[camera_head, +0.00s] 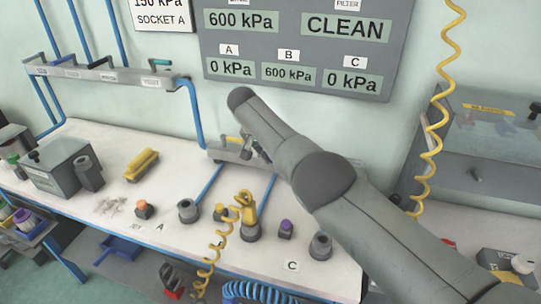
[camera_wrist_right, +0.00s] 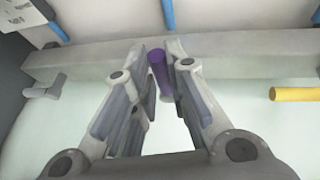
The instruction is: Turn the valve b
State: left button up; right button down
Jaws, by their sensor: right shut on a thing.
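My right gripper (camera_head: 254,147) is at the small grey manifold (camera_head: 216,155) on the back edge of the bench. In the right wrist view the gripper (camera_wrist_right: 168,52) is shut on a purple valve handle (camera_wrist_right: 157,66), between the handles on either side. That handle is hidden behind my arm in the head view; I see no letter on it. A yellow handle (camera_wrist_right: 297,94) is at the right of the wrist view and a grey handle (camera_wrist_right: 42,92) at the left. My left gripper is not in view.
The wall panel (camera_head: 297,56) reads A 0 kPa, B 600 kPa, C 0 kPa. Several fittings and a yellow coiled hose (camera_head: 210,255) are on the bench (camera_head: 118,180). Another yellow coil (camera_head: 432,140) hangs at the right. A blue-piped manifold (camera_head: 100,75) is at the upper left.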

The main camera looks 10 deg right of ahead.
jog(key=c, duration=1.4)
grip_release()
jog(key=shift+c, duration=0.2)
jog(key=v, duration=1.2)
